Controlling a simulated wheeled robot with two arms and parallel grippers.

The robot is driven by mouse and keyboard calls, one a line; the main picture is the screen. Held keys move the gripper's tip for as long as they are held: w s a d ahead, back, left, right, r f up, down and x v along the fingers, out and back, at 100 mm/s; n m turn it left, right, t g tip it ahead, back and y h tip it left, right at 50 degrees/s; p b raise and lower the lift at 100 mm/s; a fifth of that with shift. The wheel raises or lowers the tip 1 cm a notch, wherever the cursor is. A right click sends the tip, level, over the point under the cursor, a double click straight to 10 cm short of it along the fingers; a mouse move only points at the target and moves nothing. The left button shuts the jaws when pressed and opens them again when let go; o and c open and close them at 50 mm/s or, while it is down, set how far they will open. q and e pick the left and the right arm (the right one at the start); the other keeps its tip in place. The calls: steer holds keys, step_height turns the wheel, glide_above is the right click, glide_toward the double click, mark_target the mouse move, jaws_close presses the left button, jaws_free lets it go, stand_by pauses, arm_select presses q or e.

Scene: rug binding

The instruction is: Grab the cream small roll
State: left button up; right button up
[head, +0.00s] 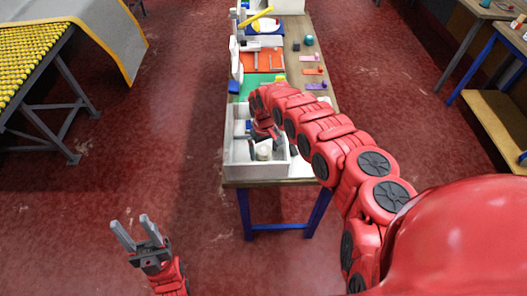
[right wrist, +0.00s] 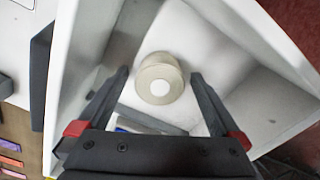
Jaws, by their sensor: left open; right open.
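The cream small roll (head: 264,152) sits in the front part of a white open box at the near end of the table. In the right wrist view the roll (right wrist: 160,80) shows its round end with a white centre, beside the box's inner wall. My right gripper (head: 268,145) reaches down into the box, open. In the right wrist view its fingers (right wrist: 160,78) stand apart on either side of the roll, with gaps on both sides. My left gripper (head: 135,230) is open and empty, low over the floor, far from the box.
The white box (head: 231,163) has raised walls close around my right gripper. Behind it on the table (head: 322,130) lie a green mat (head: 251,82), an orange sheet and several small items. A rack with yellow rolls (head: 28,58) stands at the left. Red floor between is clear.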

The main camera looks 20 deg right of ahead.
steer(key=c, duration=1.4)
steer(key=shift+c, duration=0.2)
